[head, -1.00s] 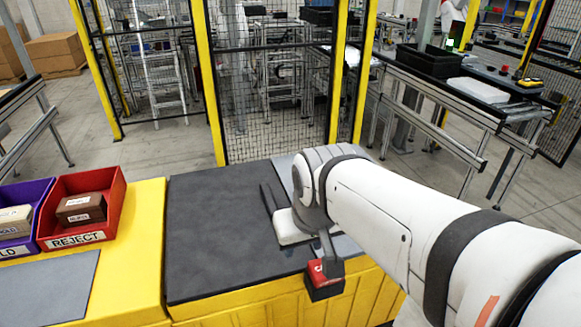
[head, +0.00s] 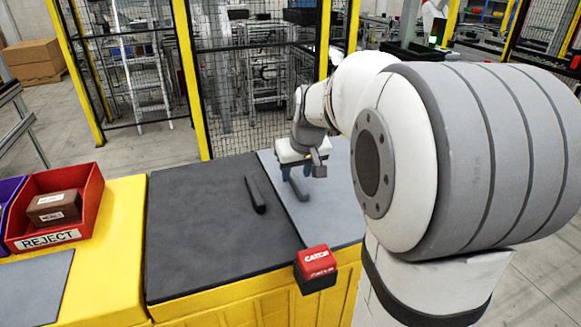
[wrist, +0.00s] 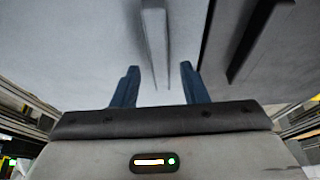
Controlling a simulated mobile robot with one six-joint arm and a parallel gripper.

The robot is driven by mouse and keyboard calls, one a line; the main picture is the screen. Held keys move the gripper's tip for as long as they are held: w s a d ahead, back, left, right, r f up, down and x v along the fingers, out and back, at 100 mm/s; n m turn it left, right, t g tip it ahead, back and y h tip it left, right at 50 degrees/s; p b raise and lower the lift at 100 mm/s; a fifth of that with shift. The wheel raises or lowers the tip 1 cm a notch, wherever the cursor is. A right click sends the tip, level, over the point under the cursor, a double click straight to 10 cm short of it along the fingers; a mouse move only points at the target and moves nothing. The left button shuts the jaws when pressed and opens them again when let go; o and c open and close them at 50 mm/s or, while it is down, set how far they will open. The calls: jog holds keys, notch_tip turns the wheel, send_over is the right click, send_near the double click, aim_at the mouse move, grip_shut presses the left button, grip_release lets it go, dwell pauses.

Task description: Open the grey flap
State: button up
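The grey flap (head: 335,211) lies flat on the yellow bench, right of a dark panel. A raised grey handle bar (head: 299,188) stands on it, partly hidden by my gripper. My gripper (head: 294,172) is above the flap at the bar's far end. In the wrist view my gripper (wrist: 157,86) shows two blue fingers apart with nothing held. The handle bar (wrist: 155,40) lines up with the gap between them; I cannot tell whether it reaches between the tips. A red-topped catch (head: 317,262) marked CATCH sits at the front edge, clear of my gripper.
The dark panel (head: 200,235) on the left has its own dark bar (head: 255,194), which also shows in the wrist view (wrist: 250,45). A red REJECT bin (head: 85,205) with a brown box stands further left. A mesh fence (head: 250,90) with yellow posts rises behind the bench.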

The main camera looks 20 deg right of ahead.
jog(key=shift+x, duration=0.9)
jog(key=shift+c, duration=0.3)
grip_shut()
